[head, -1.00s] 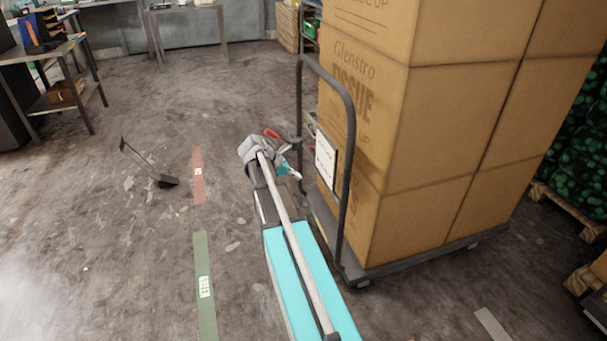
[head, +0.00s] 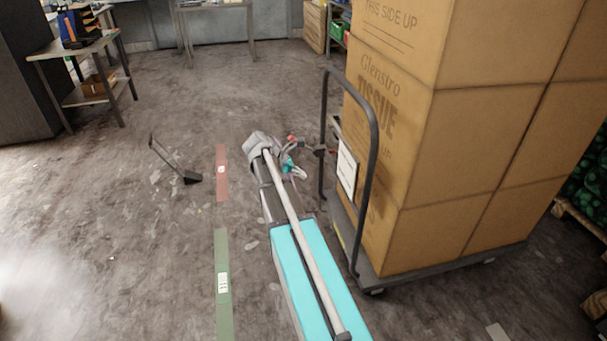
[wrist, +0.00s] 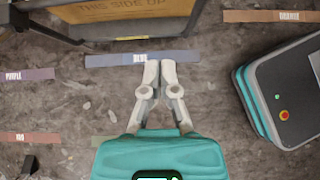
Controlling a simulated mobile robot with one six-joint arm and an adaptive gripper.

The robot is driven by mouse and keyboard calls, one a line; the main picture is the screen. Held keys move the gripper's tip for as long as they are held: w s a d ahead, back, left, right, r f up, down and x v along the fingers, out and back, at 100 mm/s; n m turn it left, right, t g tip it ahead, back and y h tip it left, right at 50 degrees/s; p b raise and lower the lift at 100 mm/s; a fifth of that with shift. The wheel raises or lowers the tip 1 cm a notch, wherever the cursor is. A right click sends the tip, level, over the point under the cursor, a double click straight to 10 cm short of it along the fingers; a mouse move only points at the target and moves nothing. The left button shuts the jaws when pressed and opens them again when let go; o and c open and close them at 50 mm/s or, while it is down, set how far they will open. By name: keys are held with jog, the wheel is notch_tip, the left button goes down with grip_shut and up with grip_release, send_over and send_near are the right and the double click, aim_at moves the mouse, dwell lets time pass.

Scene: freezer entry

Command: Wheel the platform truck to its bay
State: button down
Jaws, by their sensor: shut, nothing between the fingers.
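The platform truck (head: 372,272) stands at the right in the head view, loaded with tall stacked tissue cartons (head: 470,150). Its dark upright handle frame (head: 376,150) faces my arm, with a white sign (head: 347,168) on it. In the wrist view part of the truck's dark frame (wrist: 80,40) shows at top left. My gripper (wrist: 169,64) has its pale fingers together and empty, over the floor by the blue strip. In the head view my gripper (head: 300,174) is small, just left of the handle frame; I see no grip on it.
Labelled floor strips lie about: blue (wrist: 140,59), purple (wrist: 25,75), orange (wrist: 285,16), red (head: 222,175) and green (head: 222,290). A long-handled dustpan (head: 190,177) stands on littered floor at left. A workbench (head: 75,50) is beyond. The middle floor is mostly open.

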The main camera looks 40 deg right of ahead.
jog(key=shift+a, duration=0.1)
jog(key=s+a+f+m+t+y, duration=0.1)
jog(key=s+a+m, duration=0.3)
jog(key=a, duration=0.7)
jog(key=s+a+f+m+t+y, duration=0.1)
jog(key=s+a+f+m+y, duration=0.1)
jog(key=a, duration=0.9)
jog(key=s+a+f+m+t+y, duration=0.1)
jog(key=s+a+m+y, duration=0.4)
jog(key=a, duration=0.6)
jog(key=shift+s+a+f+m+t, duration=0.3)
jog(key=shift+f+m, duration=0.45)
jog(key=shift+m, duration=0.45)
